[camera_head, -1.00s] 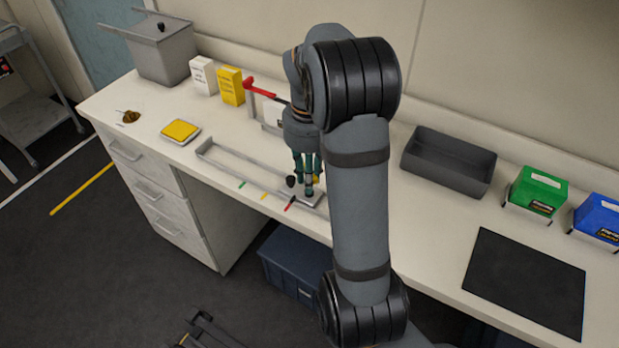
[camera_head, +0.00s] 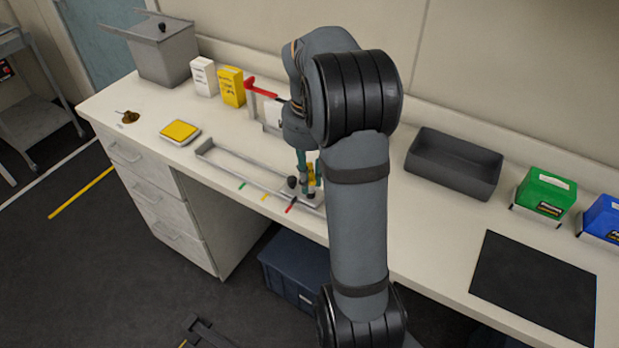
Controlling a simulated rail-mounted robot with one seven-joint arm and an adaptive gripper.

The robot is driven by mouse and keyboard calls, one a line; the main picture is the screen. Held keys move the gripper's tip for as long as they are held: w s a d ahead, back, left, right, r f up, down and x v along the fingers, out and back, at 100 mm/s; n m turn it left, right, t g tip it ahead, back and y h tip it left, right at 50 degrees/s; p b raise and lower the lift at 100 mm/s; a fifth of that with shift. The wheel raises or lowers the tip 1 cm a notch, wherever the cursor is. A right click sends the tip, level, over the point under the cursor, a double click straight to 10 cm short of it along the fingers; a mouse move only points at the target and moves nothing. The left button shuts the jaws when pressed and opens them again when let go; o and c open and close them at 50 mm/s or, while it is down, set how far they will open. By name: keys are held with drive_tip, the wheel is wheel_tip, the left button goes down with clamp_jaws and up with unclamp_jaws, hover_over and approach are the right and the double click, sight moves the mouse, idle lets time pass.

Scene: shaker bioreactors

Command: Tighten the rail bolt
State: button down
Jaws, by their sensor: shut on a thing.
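The grey rail (camera_head: 245,178) is a long, low frame lying on the bench left of my arm. Its right end has a small plate with a black knob (camera_head: 292,182) standing on it. My gripper (camera_head: 308,188) points down over this right end, with its teal fingers beside the knob. It is shut on a small dark piece at the fingertips, which I take for the rail bolt (camera_head: 310,195). The bolt is mostly hidden by the fingers, and its thread and seating cannot be seen. A yellow part (camera_head: 312,174) shows just behind the fingers.
Green, yellow and red marks line the bench's front edge by the rail. A red-handled device (camera_head: 260,89) stands behind. A yellow-topped pad (camera_head: 180,131) lies left. A grey tray (camera_head: 452,163), green box (camera_head: 545,194) and black mat (camera_head: 535,285) are right of my arm.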

drive_tip(key=shift+s+f, duration=0.2)
drive_tip(key=shift+f, duration=0.05)
drive_tip(key=shift+a+f+m+b, duration=0.1)
drive_tip(key=shift+m+b, duration=0.35)
drive_tip(key=shift+m, duration=0.05)
drive_tip(key=shift+m+b, duration=0.35)
drive_tip(key=shift+m, duration=0.25)
drive_tip(key=c, duration=2)
unclamp_jaws()
drive_tip(key=shift+c, duration=0.2)
drive_tip(key=o, duration=0.6)
drive_tip(key=shift+w+r, duration=0.25)
drive_tip(key=shift+c, duration=0.2)
drive_tip(key=shift+r, duration=0.1)
wheel_tip(320, 180, up, 12)
